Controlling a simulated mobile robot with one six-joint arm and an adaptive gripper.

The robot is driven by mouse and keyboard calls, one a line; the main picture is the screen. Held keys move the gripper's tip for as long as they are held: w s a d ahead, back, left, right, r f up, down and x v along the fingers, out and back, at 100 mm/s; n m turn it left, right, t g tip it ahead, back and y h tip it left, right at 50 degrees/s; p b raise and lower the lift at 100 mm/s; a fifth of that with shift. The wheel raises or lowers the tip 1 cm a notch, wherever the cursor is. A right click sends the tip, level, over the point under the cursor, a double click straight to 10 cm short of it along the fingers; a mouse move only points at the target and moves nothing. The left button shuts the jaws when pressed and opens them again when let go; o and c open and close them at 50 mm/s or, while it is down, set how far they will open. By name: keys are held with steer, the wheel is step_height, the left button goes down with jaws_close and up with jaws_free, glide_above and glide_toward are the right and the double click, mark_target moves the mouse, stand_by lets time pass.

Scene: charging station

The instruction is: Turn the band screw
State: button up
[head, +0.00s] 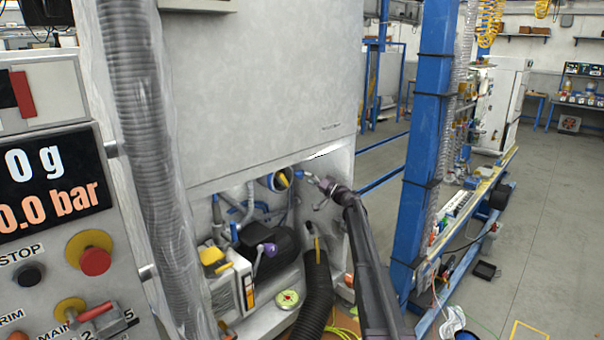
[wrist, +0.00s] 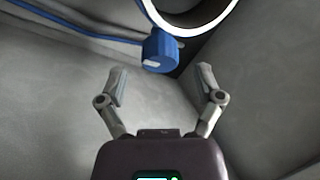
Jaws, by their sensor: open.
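The band screw (wrist: 160,50) shows in the wrist view as a blue knob under a ring-shaped band (wrist: 190,28) at the top. My gripper (wrist: 160,82) is open, with its two fingers apart and nothing between them. The knob is ahead of the gap between the fingertips and a little above it in the picture. The knob itself is too small to make out clearly there.
Bay walls close in around my gripper, and blue tubes (wrist: 70,30) run at the upper left of the wrist view. A black corrugated hose (head: 316,290) and a yellow-topped unit (head: 228,275) stand below and left. A blue post (head: 432,130) stands right of my arm.

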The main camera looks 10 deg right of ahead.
mark_target(303, 175)
steer(key=shift+x, duration=1.55)
steer(key=shift+p, duration=0.35)
steer(key=c, duration=1.2)
